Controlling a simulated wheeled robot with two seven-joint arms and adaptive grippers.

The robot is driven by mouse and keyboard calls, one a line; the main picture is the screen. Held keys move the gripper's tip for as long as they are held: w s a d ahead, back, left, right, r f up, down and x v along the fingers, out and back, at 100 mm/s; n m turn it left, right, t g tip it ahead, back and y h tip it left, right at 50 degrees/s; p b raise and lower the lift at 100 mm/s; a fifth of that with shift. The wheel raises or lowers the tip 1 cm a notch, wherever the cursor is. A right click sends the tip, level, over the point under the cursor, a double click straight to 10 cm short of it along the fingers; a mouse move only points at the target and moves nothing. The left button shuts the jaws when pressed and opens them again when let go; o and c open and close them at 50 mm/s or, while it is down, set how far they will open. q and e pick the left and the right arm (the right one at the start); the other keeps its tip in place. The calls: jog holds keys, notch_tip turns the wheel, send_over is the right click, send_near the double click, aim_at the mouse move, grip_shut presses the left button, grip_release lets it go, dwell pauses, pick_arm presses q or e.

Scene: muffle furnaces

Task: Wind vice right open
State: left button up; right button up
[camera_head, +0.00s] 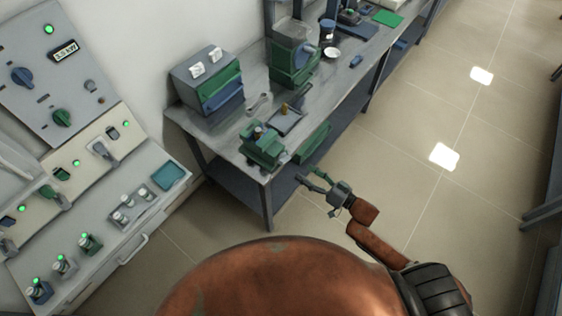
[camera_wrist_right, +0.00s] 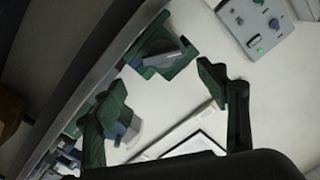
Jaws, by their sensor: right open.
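A small green vice (camera_head: 262,148) with a grey top part stands at the near corner of the grey workbench in the head view. My right gripper (camera_head: 309,176) is to the right of the vice and in front of the bench edge, apart from it. Its fingers are spread and nothing is between them. The right wrist view shows the two dark green fingers (camera_wrist_right: 163,86) wide apart. Beyond them is a green block with a grey bar (camera_wrist_right: 165,55); I cannot tell whether this is the vice. My left gripper is not in view.
The workbench (camera_head: 222,140) also carries a grey box with green and blue drawers (camera_head: 208,82), a green machine (camera_head: 294,65) and a small tray (camera_head: 287,120). A control console (camera_head: 85,165) stands at left. The tiled floor (camera_head: 440,120) at right is largely clear.

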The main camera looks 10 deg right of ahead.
aim_at(287, 161)
jog(key=x, duration=0.8)
jog(key=shift+s+r, duration=0.1)
jog(key=shift+r, duration=0.05)
jog(key=shift+c, duration=0.5)
jog(key=c, duration=1)
jog(key=shift+a, duration=0.55)
jog(key=shift+c, duration=0.3)
jog(key=shift+d, duration=0.4)
jog(key=shift+n, duration=0.3)
